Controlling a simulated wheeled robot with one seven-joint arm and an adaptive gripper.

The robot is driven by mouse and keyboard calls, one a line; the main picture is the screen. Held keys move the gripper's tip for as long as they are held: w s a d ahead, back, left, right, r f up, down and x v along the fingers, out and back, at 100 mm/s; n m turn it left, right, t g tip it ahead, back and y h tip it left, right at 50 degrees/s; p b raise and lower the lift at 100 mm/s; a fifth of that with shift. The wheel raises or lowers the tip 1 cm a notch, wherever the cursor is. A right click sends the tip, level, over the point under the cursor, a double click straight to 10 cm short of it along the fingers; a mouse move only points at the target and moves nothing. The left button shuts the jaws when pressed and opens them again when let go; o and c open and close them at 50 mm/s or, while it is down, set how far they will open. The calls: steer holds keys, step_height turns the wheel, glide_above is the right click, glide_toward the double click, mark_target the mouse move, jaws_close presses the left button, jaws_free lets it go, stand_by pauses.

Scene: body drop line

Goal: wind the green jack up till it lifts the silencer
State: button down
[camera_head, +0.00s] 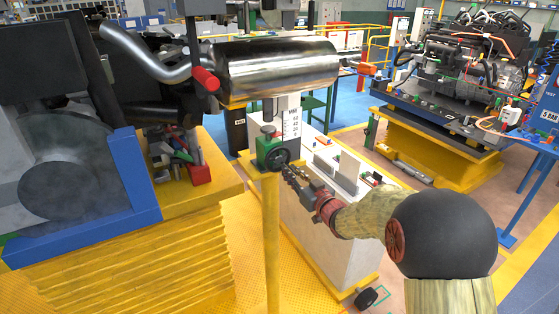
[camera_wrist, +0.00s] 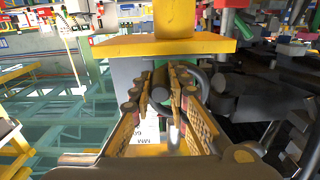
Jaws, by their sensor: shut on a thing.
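The silencer (camera_head: 278,68) is a shiny metal cylinder with a bent pipe, lying level at the upper middle of the head view. The green jack (camera_head: 264,146) stands below it on a yellow post (camera_head: 271,235), with a black handwheel (camera_head: 277,159) on its side. My gripper (camera_head: 288,170) reaches in from the right and is shut at the handwheel. In the wrist view, its fingers (camera_wrist: 162,80) close on a dark round grip of the wheel (camera_wrist: 196,88). Part of the green body (camera_wrist: 150,48) shows behind. Whether the jack's top touches the silencer is unclear.
A white scale marked MM (camera_head: 292,117) stands right of the jack. A white cabinet with a parts top (camera_head: 335,210) is close behind my gripper. A yellow stand with a blue frame (camera_head: 140,180) fills the left. Red clamps (camera_head: 206,79) hold near the pipe.

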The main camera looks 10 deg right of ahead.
steer(key=shift+s+a+f+b, duration=0.15)
steer(key=shift+a+b, duration=0.15)
steer(key=shift+a, duration=0.3)
steer(key=shift+s+a+f+b, duration=0.15)
steer(key=shift+a+b, duration=0.15)
steer(key=shift+a, duration=0.25)
steer(key=shift+r, duration=0.1)
steer(key=shift+a+r, duration=0.1)
steer(key=shift+a, duration=0.1)
